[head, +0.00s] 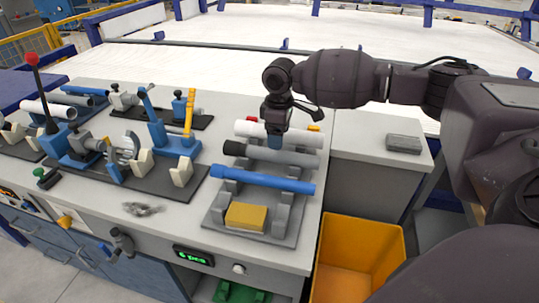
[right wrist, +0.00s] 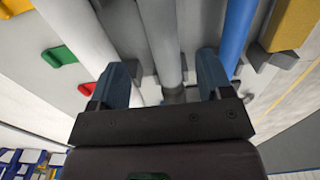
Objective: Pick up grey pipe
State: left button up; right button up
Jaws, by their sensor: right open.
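The grey pipe (head: 285,156), with a dark end at the left, lies in a grey rack (head: 217,216) between a white pipe (head: 300,139) and a blue pipe (head: 262,180). My right gripper (head: 274,141) points down over it, with its jaws open. In the right wrist view, the grey pipe (right wrist: 161,40) runs between the two blue fingers of the gripper (right wrist: 164,78). The white pipe (right wrist: 80,35) is left of the fingers and the blue pipe (right wrist: 237,35) is right. Finger contact with the grey pipe cannot be told. My left gripper is not in view.
A yellow block (head: 246,216) sits at the front of the rack. Blue clamp fixtures (head: 172,135) stand on the worktop to the left. A yellow bin (head: 360,245) is below the right edge. A grey block (head: 404,143) lies on the side surface.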

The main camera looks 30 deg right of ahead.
aim_at(278, 155)
notch_tip(278, 155, down, 8)
jog(key=shift+s+a+r+b, duration=0.1)
jog(key=shift+a+b, duration=0.05)
jog(key=shift+b, duration=0.55)
jog(key=shift+r, duration=0.1)
jog(key=c, duration=1.1)
jog(key=shift+o, duration=0.2)
jog(key=shift+r, duration=0.15)
